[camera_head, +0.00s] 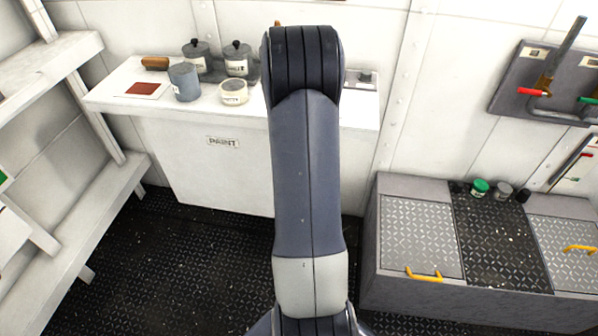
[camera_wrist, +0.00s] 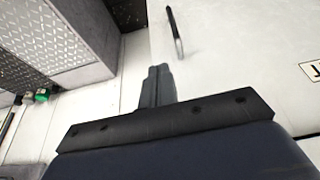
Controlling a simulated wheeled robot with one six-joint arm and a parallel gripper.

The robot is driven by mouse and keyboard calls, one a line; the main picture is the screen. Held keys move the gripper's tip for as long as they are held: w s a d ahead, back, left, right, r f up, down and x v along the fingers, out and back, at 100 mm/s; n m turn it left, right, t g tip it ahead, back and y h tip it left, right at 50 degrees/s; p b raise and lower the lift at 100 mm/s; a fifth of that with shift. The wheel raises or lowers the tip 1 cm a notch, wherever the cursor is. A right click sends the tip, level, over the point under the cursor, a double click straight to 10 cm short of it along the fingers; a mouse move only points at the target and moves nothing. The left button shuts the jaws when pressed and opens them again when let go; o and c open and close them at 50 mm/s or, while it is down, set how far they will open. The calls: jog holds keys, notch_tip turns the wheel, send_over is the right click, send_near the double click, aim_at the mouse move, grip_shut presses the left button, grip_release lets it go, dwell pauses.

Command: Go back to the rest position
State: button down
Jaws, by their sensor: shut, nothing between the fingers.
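My gripper (camera_wrist: 157,85) shows in the wrist view as dark fingers closed together, with nothing between them. It is hidden behind my raised arm in the head view. In the wrist view a pale panel lies beyond the fingers, with a thin dark rod-like thing (camera_wrist: 175,32) on it. My arm stands upright in the middle of the head view, in front of the white counter marked PAINT (camera_head: 222,170).
The counter holds lidded pots (camera_head: 237,58), a blue-grey mug (camera_head: 184,82), a white tub (camera_head: 233,92), a brush (camera_head: 155,63) and a red square (camera_head: 142,88). White shelves (camera_head: 75,225) stand left. A grey chest (camera_head: 400,275) with yellow handles stands right. Dark floor (camera_head: 190,265) lies open between.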

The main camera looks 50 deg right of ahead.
jog(key=shift+v, duration=1.3)
